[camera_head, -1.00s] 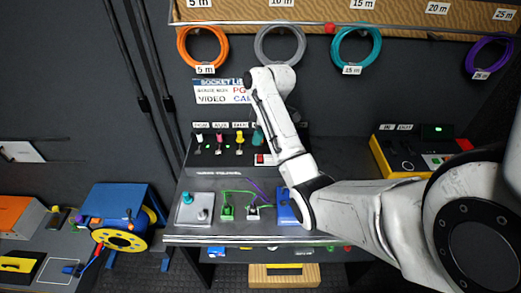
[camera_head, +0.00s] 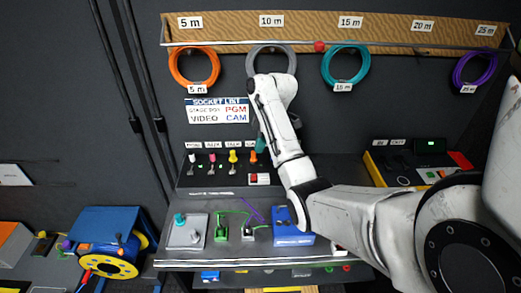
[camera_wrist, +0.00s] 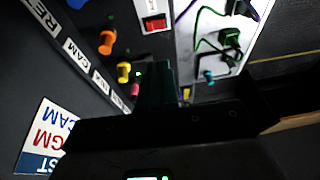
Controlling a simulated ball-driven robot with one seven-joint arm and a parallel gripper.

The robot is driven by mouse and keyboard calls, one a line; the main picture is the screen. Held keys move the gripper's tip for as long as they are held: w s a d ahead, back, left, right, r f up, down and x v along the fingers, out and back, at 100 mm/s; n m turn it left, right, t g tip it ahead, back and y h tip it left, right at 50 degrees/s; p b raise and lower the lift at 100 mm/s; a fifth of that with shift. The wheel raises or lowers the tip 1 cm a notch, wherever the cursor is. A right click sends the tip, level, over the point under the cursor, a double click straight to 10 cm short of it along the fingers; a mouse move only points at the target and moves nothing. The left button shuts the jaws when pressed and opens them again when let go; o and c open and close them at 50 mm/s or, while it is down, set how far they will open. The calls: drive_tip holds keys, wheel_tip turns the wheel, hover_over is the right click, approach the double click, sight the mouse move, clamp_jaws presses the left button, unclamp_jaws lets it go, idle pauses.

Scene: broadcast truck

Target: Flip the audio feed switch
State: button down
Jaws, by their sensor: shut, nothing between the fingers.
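A row of small levers stands on the sloped console under labels too small to read surely: white (camera_head: 192,158), pink (camera_head: 212,158), yellow (camera_head: 232,156) and orange (camera_head: 252,157). The orange lever (camera_wrist: 107,42) and yellow lever (camera_wrist: 124,72) also show in the wrist view. A red rocker switch (camera_head: 254,179) on a white plate sits below the orange lever; it also shows in the wrist view (camera_wrist: 155,24). I cannot tell which is the audio feed switch. My gripper (camera_wrist: 157,76) is shut and empty, over the console near the levers; my arm mostly hides it in the head view.
A grey box (camera_head: 184,240), green and black plug blocks with cables and a blue box (camera_head: 292,238) stand on the desk. Coiled cables hang from the rail above. A socket list sign (camera_head: 217,110) is on the wall. A yellow-black unit (camera_head: 393,177) stands at right.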

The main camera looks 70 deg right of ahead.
drive_tip(key=b, duration=0.4)
hover_over(254, 178)
drive_tip(key=f, duration=0.7)
drive_tip(key=shift+d, duration=0.3)
drive_tip(key=shift+s+a+f+p, duration=0.1)
drive_tip(key=shift+a+f+p, duration=0.1)
drive_tip(key=shift+f, duration=0.85)
drive_tip(key=shift+a+f+p, duration=0.1)
drive_tip(key=shift+f+p, duration=0.1)
drive_tip(key=shift+f, duration=0.8)
drive_tip(key=shift+f, duration=0.1)
